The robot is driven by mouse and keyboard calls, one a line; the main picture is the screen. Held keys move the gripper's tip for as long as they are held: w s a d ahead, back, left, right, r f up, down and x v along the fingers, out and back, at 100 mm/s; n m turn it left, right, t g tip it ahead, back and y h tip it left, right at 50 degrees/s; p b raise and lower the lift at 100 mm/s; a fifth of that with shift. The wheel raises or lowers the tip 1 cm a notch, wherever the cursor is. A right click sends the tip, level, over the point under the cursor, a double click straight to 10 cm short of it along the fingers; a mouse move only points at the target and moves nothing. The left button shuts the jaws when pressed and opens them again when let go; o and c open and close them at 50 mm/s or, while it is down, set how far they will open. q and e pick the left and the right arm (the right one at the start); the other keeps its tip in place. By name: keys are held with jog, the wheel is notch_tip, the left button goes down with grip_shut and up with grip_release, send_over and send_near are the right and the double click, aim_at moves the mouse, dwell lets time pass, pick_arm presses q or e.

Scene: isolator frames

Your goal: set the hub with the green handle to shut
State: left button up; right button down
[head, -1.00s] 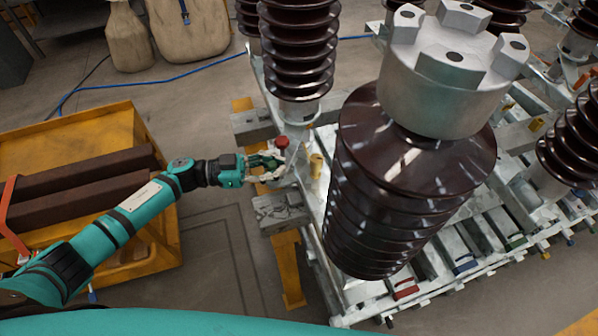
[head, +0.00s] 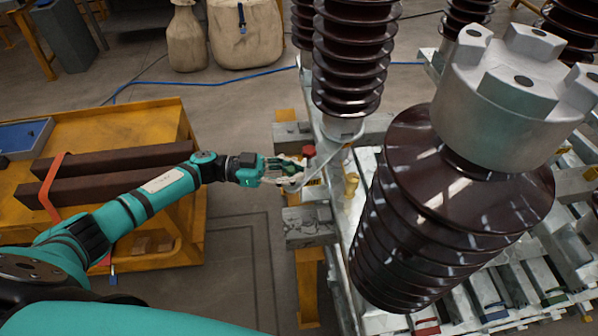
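My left gripper (head: 287,174) is at the left edge of the metal frame, beside a red knob (head: 309,151). Green shows among its fingers, but I cannot tell whether that is a handle or part of the gripper. The fingers are too small and overlapped to tell whether they are open or shut. A small green piece (head: 553,297) shows far off on the frame's lower right edge, in a row with a blue piece (head: 494,313) and a red piece (head: 427,328). I cannot tell whether it is the hub's handle. My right gripper is not in view.
Large brown ribbed insulators (head: 450,200) stand on the grey metal frame (head: 310,228), close right of my gripper. A yellow fitting (head: 351,183) stands nearby. A yellow cart (head: 150,125) with dark beams is at left. Floor between cart and frame is clear.

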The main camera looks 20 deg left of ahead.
pick_arm(q)
jog(key=o, duration=0.7)
jog(key=shift+v, duration=1.05)
jog(key=shift+o, duration=0.4)
jog(key=shift+w+d, duration=0.25)
jog(key=shift+d, duration=0.15)
jog(key=v, duration=1.2)
jog(key=shift+s, duration=0.2)
notch_tip(320, 180, down, 21)
jog(key=w+a+n+t+y, duration=0.2)
jog(key=w+n+t+y, duration=0.1)
jog(key=n+t+y, duration=0.6)
jog(key=s+f+n+g+y, duration=0.1)
jog(key=s+f+n+y, duration=0.1)
jog(key=s+f+y, duration=0.65)
jog(key=s+d+f+n+g, duration=0.15)
jog(key=s+f+g, duration=0.35)
jog(key=s+f, duration=0.85)
jog(key=s+d+f+g, duration=0.2)
jog(key=s+f+g, duration=0.1)
jog(key=s, duration=0.7)
jog(key=s+d+f+g, duration=0.3)
jog(key=s+f, duration=0.1)
jog(key=s, duration=0.7)
jog(key=shift+d, duration=0.3)
